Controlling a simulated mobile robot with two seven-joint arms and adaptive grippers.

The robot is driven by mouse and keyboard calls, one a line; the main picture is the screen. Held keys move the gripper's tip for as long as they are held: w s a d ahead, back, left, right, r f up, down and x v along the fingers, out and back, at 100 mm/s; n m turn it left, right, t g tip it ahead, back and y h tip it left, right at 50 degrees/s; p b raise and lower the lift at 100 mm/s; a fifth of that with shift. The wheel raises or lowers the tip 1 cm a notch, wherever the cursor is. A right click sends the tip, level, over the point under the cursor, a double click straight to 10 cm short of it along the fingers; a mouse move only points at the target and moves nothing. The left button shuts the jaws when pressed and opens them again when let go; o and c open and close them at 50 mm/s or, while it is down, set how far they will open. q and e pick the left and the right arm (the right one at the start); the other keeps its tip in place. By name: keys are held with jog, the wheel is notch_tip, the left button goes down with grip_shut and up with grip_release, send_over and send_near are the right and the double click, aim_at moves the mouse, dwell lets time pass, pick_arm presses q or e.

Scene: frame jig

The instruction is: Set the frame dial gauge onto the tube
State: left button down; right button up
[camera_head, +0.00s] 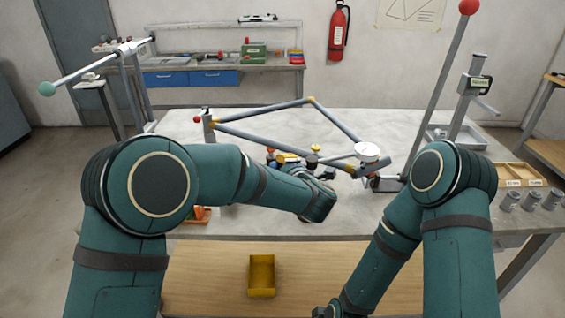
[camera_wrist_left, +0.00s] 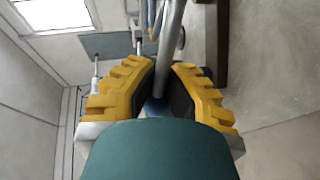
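The frame of grey tubes with yellow joints (camera_head: 265,110) lies over the grey table. A round white-faced dial gauge (camera_head: 367,150) sits at the frame's right end, close to the tube; I cannot tell whether it touches it. My left gripper (camera_head: 300,158) is at the lower tube (camera_head: 250,135), left of the gauge. In the left wrist view its yellow fingers (camera_wrist_left: 164,85) are close together, with a grey tube (camera_wrist_left: 170,35) in line with the gap. Whether they grip it is unclear. My right gripper (camera_head: 326,312) is low at the picture's bottom edge, mostly cut off.
A tall slanted rod with a red ball (camera_head: 454,55) and a height-gauge stand (camera_head: 470,95) rise at the right. A wooden tray (camera_head: 515,174) and grey cylinders (camera_head: 530,201) lie at the right edge. A yellow bin (camera_head: 262,275) is in front. The table's back is clear.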

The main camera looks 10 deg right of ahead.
pick_arm(q)
jog(key=shift+s+a+n+y, duration=0.1)
jog(key=shift+s+n+y, duration=0.05)
jog(key=shift+n+y, duration=0.3)
jog(key=c, duration=1.2)
grip_release()
jog(key=shift+s, duration=0.1)
jog(key=shift+c, duration=0.2)
jog(key=shift+o, duration=1.1)
jog(key=shift+s, duration=0.1)
jog(key=v, duration=0.7)
jog(key=shift+s+r, duration=0.2)
